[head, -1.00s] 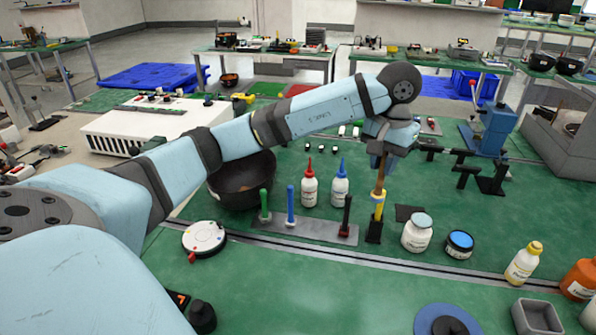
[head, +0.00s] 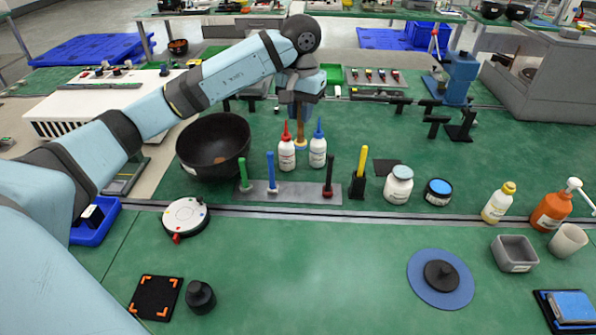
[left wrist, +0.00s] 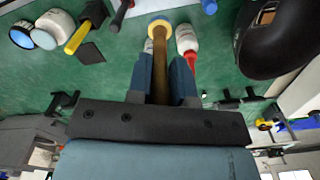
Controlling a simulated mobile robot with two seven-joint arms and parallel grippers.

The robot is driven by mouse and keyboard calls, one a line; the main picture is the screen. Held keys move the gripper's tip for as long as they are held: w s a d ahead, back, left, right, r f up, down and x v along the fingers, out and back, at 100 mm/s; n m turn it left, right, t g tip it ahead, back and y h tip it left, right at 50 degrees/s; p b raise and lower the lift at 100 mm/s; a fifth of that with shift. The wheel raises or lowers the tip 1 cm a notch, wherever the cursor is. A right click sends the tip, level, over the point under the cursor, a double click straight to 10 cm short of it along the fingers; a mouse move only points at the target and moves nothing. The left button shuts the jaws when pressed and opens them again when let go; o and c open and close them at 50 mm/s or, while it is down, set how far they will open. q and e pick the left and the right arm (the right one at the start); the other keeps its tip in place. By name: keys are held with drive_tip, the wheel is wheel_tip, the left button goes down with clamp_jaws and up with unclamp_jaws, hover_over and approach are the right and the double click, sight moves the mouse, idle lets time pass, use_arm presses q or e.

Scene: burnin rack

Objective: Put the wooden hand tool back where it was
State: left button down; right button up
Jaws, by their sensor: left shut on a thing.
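The wooden hand tool (head: 300,141) has a brown shaft and a lighter round end. My left gripper (head: 301,101) is shut on it and holds it behind the red-capped bottle (head: 287,153) and the blue-capped bottle (head: 318,151). In the left wrist view the tool (left wrist: 160,62) lies between the fingers of the gripper (left wrist: 160,88), its round end pointing away from the gripper. I cannot tell whether that end touches the bench. My right gripper is in neither view.
A grey rack (head: 262,196) with green, blue and dark tools stands in front of the bottles. A yellow-handled tool (head: 361,164) stands in a black holder (head: 356,188). A black bowl (head: 213,150) is at left. A dark mat (head: 388,167) lies behind the white jar (head: 398,185).

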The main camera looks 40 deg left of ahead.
sight(300, 137)
use_arm(q)
wheel_tip(300, 137, down, 15)
drive_tip(key=shift+f, duration=0.2)
idle(0.3)
drive_tip(key=shift+f, duration=0.15)
drive_tip(key=c, duration=1)
unclamp_jaws()
drive_tip(key=shift+c, duration=0.2)
wheel_tip(300, 137, up, 12)
drive_tip(key=shift+r, duration=0.2)
